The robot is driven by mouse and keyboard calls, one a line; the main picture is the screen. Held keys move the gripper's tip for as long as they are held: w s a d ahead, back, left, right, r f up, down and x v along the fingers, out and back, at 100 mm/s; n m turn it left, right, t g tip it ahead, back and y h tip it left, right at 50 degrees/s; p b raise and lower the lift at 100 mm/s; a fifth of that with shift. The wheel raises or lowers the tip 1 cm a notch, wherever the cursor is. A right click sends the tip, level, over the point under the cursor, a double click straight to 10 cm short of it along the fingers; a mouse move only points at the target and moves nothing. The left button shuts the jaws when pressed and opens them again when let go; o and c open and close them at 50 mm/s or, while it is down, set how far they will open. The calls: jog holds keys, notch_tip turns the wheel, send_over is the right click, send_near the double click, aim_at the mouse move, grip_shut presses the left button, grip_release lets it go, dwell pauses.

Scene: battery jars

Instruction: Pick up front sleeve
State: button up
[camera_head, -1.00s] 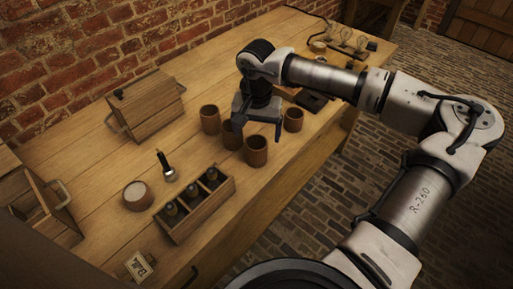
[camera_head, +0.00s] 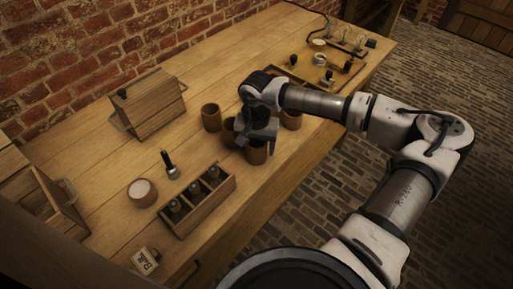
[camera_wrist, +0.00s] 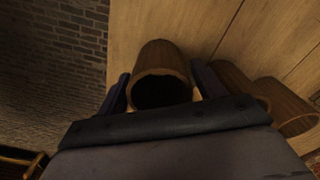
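The front sleeve (camera_head: 257,156) is a brown, hollow wooden cylinder standing upright near the table's front edge. My gripper (camera_head: 258,141) is just above it and covers its upper part in the head view. In the wrist view, the front sleeve (camera_wrist: 159,58) shows its dark open mouth between my two fingers (camera_wrist: 160,88), one on each side. The gripper looks open, with a small gap visible at the fingers. Other brown sleeves stand close by: one at the back left (camera_head: 211,118), one just behind (camera_head: 228,131) and one to the right (camera_head: 291,121).
A wooden rack (camera_head: 202,209) with several dark jars stands at the left front. A small round pot (camera_head: 142,193) and a dark-handled tool (camera_head: 169,168) are behind it. A wooden box (camera_head: 148,106) stands at the back. A board with small parts (camera_head: 318,70) lies at the far right.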

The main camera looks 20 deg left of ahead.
jog(key=c, duration=0.6)
jog(key=shift+r, duration=0.1)
